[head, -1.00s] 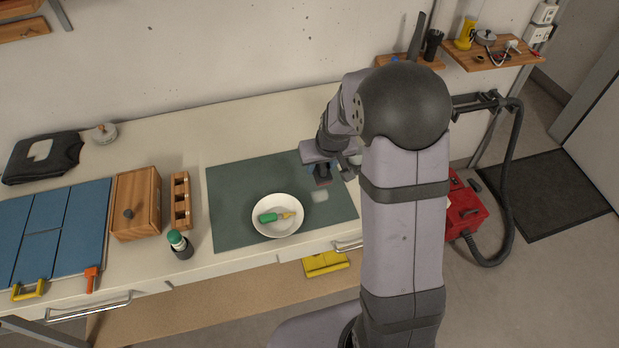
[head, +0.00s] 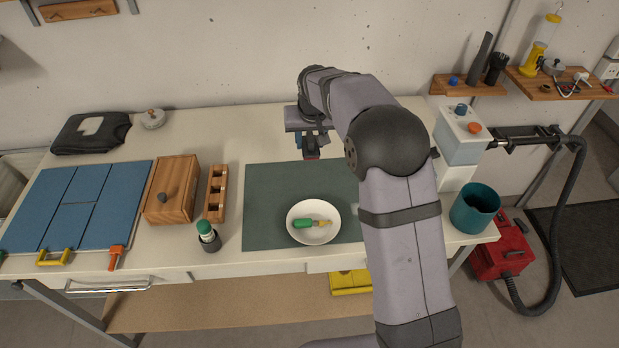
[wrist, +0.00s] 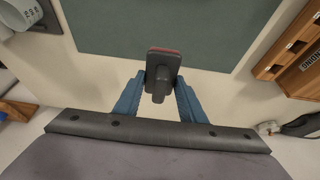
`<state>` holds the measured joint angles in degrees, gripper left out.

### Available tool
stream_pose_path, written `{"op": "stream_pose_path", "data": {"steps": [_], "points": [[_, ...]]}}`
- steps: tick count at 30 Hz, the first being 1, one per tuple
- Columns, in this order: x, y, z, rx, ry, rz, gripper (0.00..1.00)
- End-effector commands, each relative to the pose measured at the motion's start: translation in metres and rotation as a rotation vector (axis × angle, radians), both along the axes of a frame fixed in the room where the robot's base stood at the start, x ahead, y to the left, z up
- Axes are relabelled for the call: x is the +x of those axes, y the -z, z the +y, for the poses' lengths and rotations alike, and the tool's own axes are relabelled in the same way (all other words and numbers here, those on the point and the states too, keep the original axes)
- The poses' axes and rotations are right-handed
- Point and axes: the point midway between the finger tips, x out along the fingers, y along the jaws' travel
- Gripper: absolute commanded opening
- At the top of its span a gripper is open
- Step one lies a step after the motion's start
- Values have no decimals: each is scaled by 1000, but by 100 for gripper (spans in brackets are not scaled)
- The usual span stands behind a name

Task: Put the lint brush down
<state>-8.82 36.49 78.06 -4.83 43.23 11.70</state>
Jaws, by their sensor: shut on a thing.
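My gripper (head: 307,137) is shut on the lint brush (head: 311,152), a small dark grey thing with a red edge. In the wrist view the brush (wrist: 164,63) sits between the two blue fingers of the gripper (wrist: 160,84). Its head points toward the green mat (wrist: 160,25), and its short dark handle is between the fingers. In the head view the brush is above the back edge of the green mat (head: 265,205). I cannot tell for certain how high it is above the table.
A white bowl (head: 297,232) with a green-handled tool (head: 308,223) stands on the mat. A wooden box (head: 176,200) and slotted wooden rack (head: 216,195) stand left. A teal bin (head: 474,210) and white dispenser (head: 459,150) stand right.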

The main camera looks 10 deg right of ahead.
Motion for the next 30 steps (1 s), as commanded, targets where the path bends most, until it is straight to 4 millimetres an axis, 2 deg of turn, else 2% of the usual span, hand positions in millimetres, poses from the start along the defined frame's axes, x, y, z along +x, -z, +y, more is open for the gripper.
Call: {"op": "stream_pose_path", "data": {"steps": [7,18,26,30], "points": [[1,4,2,-2,1,1,12],[1,54,2,-2,1,2,12],[1,63,2,-2,1,-1,12],[0,76,2,-2,1,3,12]]}}
